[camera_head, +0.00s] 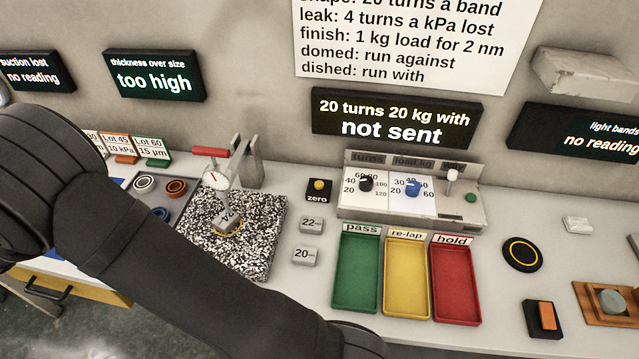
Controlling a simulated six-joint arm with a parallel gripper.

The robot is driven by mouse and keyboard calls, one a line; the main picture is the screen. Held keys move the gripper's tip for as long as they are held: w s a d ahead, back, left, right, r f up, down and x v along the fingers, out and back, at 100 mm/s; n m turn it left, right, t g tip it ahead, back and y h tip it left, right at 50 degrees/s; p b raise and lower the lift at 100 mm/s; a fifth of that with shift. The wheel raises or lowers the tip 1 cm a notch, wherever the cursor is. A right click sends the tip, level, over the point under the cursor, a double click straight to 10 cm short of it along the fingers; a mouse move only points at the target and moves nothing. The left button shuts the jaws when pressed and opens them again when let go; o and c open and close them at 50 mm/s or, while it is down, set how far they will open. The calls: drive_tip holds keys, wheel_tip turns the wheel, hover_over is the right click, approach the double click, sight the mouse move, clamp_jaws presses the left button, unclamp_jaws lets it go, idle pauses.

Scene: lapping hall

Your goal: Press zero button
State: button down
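The zero button is a small yellow cap (319,185) on a black base labelled "zero" (318,197). It stands on the bench between the speckled granite plate and the control box. The dial gauge (215,180) stands over the speckled plate (262,255), above a small ring-edged piece (229,224). The display above the plate (155,76) reads "thickness over size too high". My dark arm crosses the lower left of the view, in front of the bench. My gripper is outside the picture, so its fingers cannot be seen. Nothing touches the zero button.
Gauge blocks marked 22 (311,224) and 20 (306,254) lie below the button. The control box (411,207) with knobs and lever is to its right. Green (341,306), yellow (391,312) and red (438,315) trays stand in front. Bare bench surrounds the button.

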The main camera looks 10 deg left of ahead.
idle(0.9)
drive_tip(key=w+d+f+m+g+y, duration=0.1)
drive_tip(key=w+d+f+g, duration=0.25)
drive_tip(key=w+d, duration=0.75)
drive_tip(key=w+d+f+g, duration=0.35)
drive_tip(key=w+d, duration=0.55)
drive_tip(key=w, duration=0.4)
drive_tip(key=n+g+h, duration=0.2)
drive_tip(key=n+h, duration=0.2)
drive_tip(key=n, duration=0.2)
hover_over(317, 187)
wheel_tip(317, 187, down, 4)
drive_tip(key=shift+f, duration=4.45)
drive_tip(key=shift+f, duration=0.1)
